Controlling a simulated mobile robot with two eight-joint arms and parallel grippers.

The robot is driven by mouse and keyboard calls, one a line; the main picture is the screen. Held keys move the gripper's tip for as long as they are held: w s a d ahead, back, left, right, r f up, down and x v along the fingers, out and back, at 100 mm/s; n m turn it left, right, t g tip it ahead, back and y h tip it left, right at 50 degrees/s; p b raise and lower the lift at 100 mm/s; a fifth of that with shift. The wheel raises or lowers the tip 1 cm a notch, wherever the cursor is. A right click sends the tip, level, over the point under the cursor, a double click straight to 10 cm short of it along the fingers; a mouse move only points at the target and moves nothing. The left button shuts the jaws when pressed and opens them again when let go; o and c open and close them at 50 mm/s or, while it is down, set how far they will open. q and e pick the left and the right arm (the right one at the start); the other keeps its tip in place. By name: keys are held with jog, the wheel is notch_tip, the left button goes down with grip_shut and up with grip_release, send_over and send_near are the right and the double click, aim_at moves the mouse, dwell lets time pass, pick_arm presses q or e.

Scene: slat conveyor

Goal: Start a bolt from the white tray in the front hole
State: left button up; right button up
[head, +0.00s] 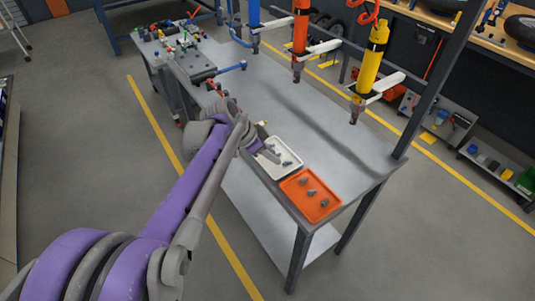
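The white tray (291,161) lies on the near edge of the grey table. My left gripper (270,154) reaches over the tray's left part, with its fingers low over the tray and hiding some of it. Small grey parts show in the tray beside the fingers, too small to tell apart. Whether the fingers are open or hold a bolt cannot be made out. The front hole cannot be picked out; a grey fixture block (196,64) stands at the table's far left end. My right gripper is out of view.
An orange tray (323,208) with several grey parts lies right of the white tray. Blue, red and yellow tools (374,57) hang over the table on white arms. The table's middle (300,110) is clear. Small coloured items crowd the far left end.

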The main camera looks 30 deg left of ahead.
aim_at(284, 163)
pick_arm(q)
jog(key=shift+b+x, duration=0.55)
jog(key=shift+x, duration=0.55)
jog(key=shift+b+x, duration=0.65)
jog(key=shift+x, duration=1)
grip_shut()
jog(key=shift+r, duration=0.1)
jog(key=shift+r+p, duration=2)
jog(key=shift+r, duration=0.5)
